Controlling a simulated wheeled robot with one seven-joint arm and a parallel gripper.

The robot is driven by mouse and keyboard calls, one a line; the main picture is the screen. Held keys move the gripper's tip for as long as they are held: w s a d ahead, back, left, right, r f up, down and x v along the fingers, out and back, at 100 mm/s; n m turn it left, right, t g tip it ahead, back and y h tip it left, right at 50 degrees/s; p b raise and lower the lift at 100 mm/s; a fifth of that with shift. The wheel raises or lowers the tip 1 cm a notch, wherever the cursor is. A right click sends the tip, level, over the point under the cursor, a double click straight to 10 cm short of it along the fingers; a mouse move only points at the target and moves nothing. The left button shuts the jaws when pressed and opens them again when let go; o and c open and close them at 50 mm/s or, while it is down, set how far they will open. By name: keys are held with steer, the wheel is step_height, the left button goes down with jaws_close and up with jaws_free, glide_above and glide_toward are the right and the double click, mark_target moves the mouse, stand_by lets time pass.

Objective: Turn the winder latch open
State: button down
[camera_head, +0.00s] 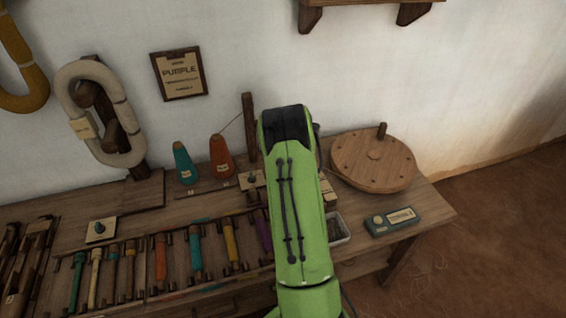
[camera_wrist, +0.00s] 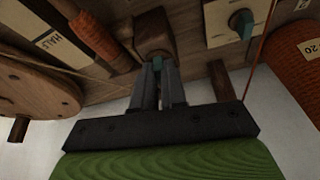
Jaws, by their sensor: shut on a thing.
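In the wrist view my gripper (camera_wrist: 158,70) is shut on a small teal piece (camera_wrist: 158,61), which looks like the winder latch, against a brown wooden block (camera_wrist: 153,33). Only a sliver of the latch shows between the fingertips, so I cannot tell its turn angle. A pale plate with a dark and teal knob (camera_wrist: 241,24) sits to the right of the block. In the head view my green arm covers the gripper and the latch. A round wooden wheel (camera_head: 374,161) lies right of the arm and also shows at left in the wrist view (camera_wrist: 28,92).
The bench holds a row of coloured bobbins (camera_head: 195,254), a teal cone (camera_head: 184,164) and an orange cone (camera_head: 221,157). A dark grey-green box (camera_head: 393,221) and a small tray (camera_head: 341,238) lie to the right of my arm. The wall is close behind.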

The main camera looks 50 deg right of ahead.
steer(key=shift+n+y, duration=0.4)
steer(key=shift+n, duration=0.7)
steer(key=c, duration=1.2)
jaws_free()
steer(key=p+v, duration=0.1)
steer(key=v, duration=0.4)
steer(key=p+v, duration=0.2)
steer(key=v, duration=0.3)
steer(key=p+v, duration=0.1)
steer(key=v, duration=0.4)
steer(key=shift+s+r, duration=0.25)
steer(key=shift+s, duration=0.15)
